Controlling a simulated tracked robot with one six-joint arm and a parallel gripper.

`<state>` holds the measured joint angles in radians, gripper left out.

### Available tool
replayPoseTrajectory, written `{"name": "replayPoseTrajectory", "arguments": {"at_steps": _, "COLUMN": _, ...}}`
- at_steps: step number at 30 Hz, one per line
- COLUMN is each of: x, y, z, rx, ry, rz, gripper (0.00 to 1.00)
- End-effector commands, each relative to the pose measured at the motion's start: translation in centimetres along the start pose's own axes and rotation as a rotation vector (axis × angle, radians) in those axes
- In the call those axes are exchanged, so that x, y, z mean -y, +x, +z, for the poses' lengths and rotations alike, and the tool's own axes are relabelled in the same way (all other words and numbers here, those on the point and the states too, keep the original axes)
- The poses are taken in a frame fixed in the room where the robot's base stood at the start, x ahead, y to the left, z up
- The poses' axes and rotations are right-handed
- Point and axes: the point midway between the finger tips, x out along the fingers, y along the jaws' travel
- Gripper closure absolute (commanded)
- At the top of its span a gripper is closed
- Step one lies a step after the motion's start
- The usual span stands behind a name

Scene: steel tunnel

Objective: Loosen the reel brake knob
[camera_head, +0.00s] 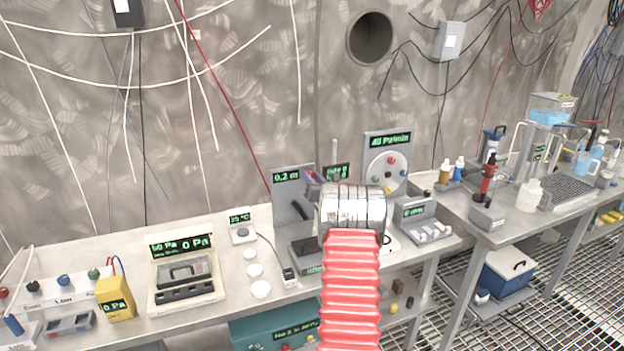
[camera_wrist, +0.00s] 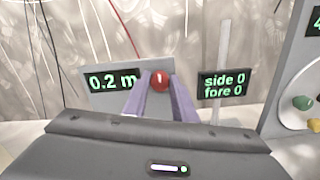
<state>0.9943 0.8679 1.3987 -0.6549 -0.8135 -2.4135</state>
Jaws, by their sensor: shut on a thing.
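The reel brake knob (camera_wrist: 160,78) is a small red ball with a pale mark, in front of a grey panel (camera_wrist: 104,98) whose green display reads 0.2 m. My gripper (camera_wrist: 161,88) has its two purple fingers on either side of the knob, shut on it. In the head view my gripper (camera_head: 314,179) reaches the right part of the same panel (camera_head: 283,202). There the knob is hidden behind my fingers and wrist. Whether the knob has turned cannot be told.
A small display (camera_wrist: 223,85) reading side 0, fore 0 stands on a post just right of the knob. A dial panel (camera_head: 386,146) with coloured knobs stands farther right. A switch box (camera_head: 416,213) is right of my wrist. A yellow meter (camera_head: 116,299) and an open case (camera_head: 185,274) stand left.

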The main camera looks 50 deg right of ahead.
Motion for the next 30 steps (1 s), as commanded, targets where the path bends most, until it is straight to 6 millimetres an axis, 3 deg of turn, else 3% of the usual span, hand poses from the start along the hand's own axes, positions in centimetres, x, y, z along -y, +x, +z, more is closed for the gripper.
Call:
{"name": "replayPoseTrajectory", "arguments": {"at_steps": 1, "x": -0.32, "y": 0.01, "z": -0.94, "rx": -0.015, "ry": -0.016, "rz": 0.004, "gripper": 0.98}}
{"name": "replayPoseTrajectory", "arguments": {"at_steps": 18, "x": -0.26, "y": -0.02, "z": -1.04, "rx": -0.016, "ry": -0.06, "rz": 0.003, "gripper": 0.98}}
{"name": "replayPoseTrajectory", "arguments": {"at_steps": 19, "x": -0.26, "y": -0.02, "z": -1.05, "rx": -0.016, "ry": -0.06, "rz": 0.003, "gripper": 0.74}}
{"name": "replayPoseTrajectory", "arguments": {"at_steps": 26, "x": -0.11, "y": -0.02, "z": -0.58, "rx": -0.009, "ry": -0.06, "rz": 0.001, "gripper": 0.58}}
{"name": "replayPoseTrajectory", "arguments": {"at_steps": 30, "x": -0.05, "y": -0.02, "z": -0.38, "rx": -0.006, "ry": -0.06, "rz": 0.0, "gripper": 0.57}}
